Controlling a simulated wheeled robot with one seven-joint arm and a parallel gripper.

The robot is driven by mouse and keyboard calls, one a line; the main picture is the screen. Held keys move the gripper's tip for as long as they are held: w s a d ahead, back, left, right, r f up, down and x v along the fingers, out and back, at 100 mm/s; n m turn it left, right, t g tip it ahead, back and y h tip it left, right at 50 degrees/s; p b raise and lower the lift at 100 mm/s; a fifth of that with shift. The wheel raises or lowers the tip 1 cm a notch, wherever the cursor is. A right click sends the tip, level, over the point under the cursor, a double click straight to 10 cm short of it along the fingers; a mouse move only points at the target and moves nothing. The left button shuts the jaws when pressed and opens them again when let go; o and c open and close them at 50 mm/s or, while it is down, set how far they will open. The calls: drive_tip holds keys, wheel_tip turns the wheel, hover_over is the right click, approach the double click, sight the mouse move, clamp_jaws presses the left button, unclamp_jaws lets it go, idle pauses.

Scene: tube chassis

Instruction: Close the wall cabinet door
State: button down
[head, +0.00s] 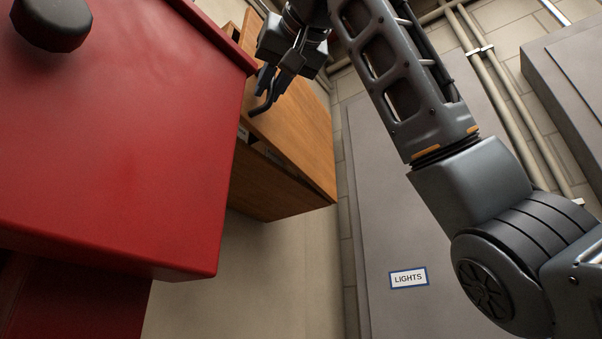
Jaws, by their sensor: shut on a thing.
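The wooden wall cabinet (262,192) is in the upper middle of the head view, tilted in the picture. Its door (300,128) is a lighter wood panel that stands slightly ajar, with a narrow dark gap along its edge. My gripper (266,92) is at the door's upper left part in the picture. It is shut on what looks like the door's dark curved handle (262,108). The fingers are small here, and the exact contact is hard to see. Part of the cabinet is hidden behind the red box and my arm.
A large red box (120,140) with a dark round knob (52,22) fills the left side, close to the cabinet. A grey panel with a "LIGHTS" label (408,278) is on the right. Pipes (500,90) and another grey box (570,85) lie beyond my arm.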

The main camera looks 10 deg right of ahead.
sight(250, 89)
drive_tip(key=shift+w+a+m+t+h+p, duration=0.15)
drive_tip(key=shift+w+a+m+h, duration=0.2)
drive_tip(key=shift+w+a+h, duration=0.45)
drive_tip(key=shift+w+a+m+t+h+p, duration=0.15)
drive_tip(key=shift+w+a+m+h, duration=0.25)
drive_tip(key=shift+a, duration=0.55)
drive_tip(key=shift+w, duration=0.1)
drive_tip(key=c, duration=1.3)
unclamp_jaws()
drive_tip(key=shift+a, duration=0.1)
drive_tip(key=shift+c, duration=0.2)
drive_tip(key=s+d+b, duration=0.1)
drive_tip(key=s+b, duration=0.1)
drive_tip(key=s, duration=0.6)
drive_tip(key=shift+d+b, duration=0.25)
drive_tip(key=shift+b, duration=0.1)
drive_tip(key=shift+d, duration=0.1)
